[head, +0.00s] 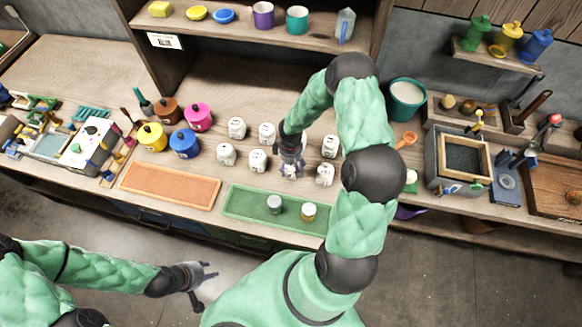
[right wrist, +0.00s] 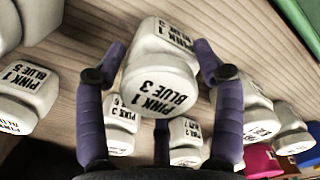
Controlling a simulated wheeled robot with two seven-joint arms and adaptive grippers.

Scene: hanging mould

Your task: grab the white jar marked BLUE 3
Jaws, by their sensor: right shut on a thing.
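A white jar (right wrist: 150,85) whose lid reads PINK 1 and BLUE 3 is between the purple fingers of my right gripper (right wrist: 160,62) in the right wrist view. The fingers are shut on it from both sides. In the head view, my right gripper (head: 291,162) reaches down among the white jars, and the held jar is mostly hidden by it. I cannot tell whether the jar is clear of the table. My left gripper (head: 199,280) is open and empty, in front of the table's near edge.
Other white jars stand close by, such as one at left (head: 226,154) and one at right (head: 325,174). A green mat (head: 243,204) with two small jars and an orange mat (head: 170,186) lie nearer. Coloured pots (head: 185,143) stand left. A shelf (head: 230,35) rises behind.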

